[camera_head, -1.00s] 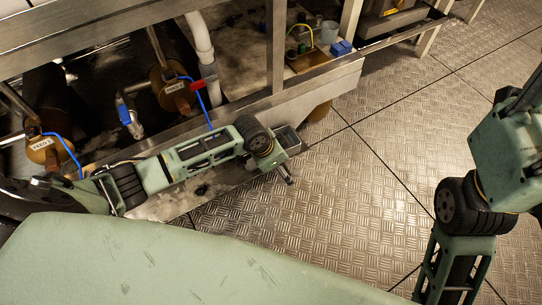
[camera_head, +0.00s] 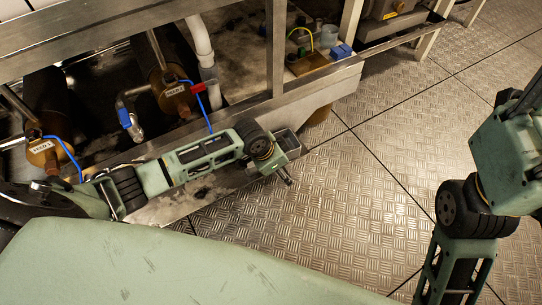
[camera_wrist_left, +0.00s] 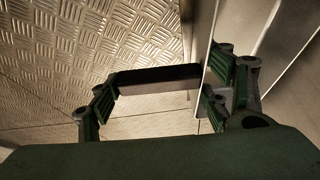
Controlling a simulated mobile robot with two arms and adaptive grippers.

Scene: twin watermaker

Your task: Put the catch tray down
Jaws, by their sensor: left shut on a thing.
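The exact contact is hard to see. My right arm is at the right edge; its gripper is out of view.
A metal frame (camera_head: 240,112) holds brown labelled housings (camera_head: 172,92), a white pipe (camera_head: 203,40) and blue hoses just behind the tray. A frame leg (camera_head: 276,50) stands behind my left wrist. Chequer-plate floor (camera_head: 370,210) to the right is clear.

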